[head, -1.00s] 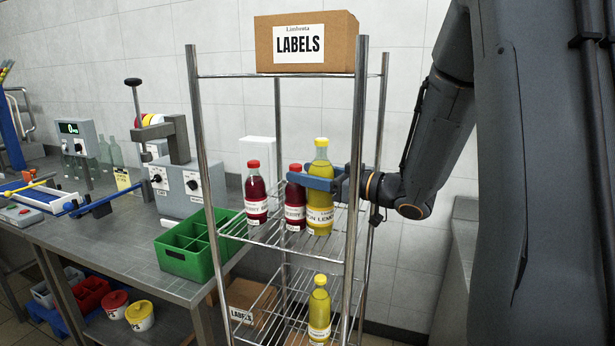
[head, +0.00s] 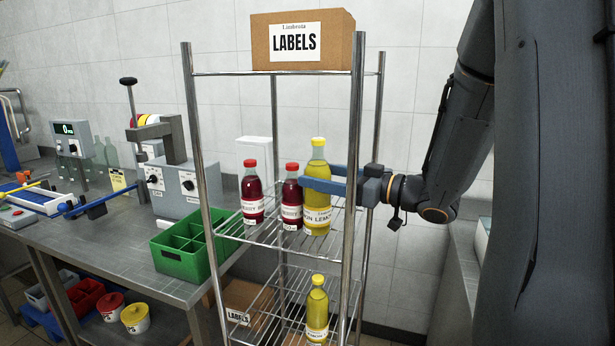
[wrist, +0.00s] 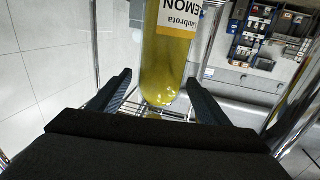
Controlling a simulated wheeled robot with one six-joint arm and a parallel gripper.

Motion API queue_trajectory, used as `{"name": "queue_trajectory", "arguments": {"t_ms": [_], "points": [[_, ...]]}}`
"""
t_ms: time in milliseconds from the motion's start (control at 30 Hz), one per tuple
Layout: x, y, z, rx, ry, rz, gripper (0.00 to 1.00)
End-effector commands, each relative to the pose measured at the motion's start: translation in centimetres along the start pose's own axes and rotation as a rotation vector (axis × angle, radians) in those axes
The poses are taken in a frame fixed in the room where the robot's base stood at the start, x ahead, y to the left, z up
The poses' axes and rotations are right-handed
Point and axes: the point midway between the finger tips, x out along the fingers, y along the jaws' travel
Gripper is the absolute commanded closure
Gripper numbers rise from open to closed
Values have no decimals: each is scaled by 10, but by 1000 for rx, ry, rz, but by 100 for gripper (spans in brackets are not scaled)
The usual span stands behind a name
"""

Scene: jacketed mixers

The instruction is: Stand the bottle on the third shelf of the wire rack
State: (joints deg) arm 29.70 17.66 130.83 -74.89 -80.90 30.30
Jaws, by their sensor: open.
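A yellow lemon bottle (head: 317,190) with a yellow cap stands upright on a wire shelf (head: 262,236) of the metal rack, beside two red bottles (head: 253,195). My gripper (head: 325,180) is open, its blue fingers reaching in from the right at the bottle's upper body. In the wrist view the yellow bottle (wrist: 165,65) shows ahead, with the dark fingers apart on either side of its lower end. Whether a finger touches it I cannot tell.
A rack post (head: 355,180) stands close to my gripper. Another yellow bottle (head: 317,310) stands on the shelf below. A LABELS box (head: 303,40) sits on top. A green crate (head: 180,256) is on the bench at left.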

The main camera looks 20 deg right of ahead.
Motion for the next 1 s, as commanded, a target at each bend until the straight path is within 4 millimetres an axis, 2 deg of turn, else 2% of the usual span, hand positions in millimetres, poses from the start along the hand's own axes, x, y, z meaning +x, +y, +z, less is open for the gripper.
{"name": "queue_trajectory", "arguments": {"t_ms": [33,200,400,600,1000], "points": [[-13,1,1,-1,1,5,30],[-44,1,1,0,0,4,30],[-66,0,0,-1,0,1,30],[-72,0,0,0,0,0,30],[-72,0,0,0,0,0,30]]}}
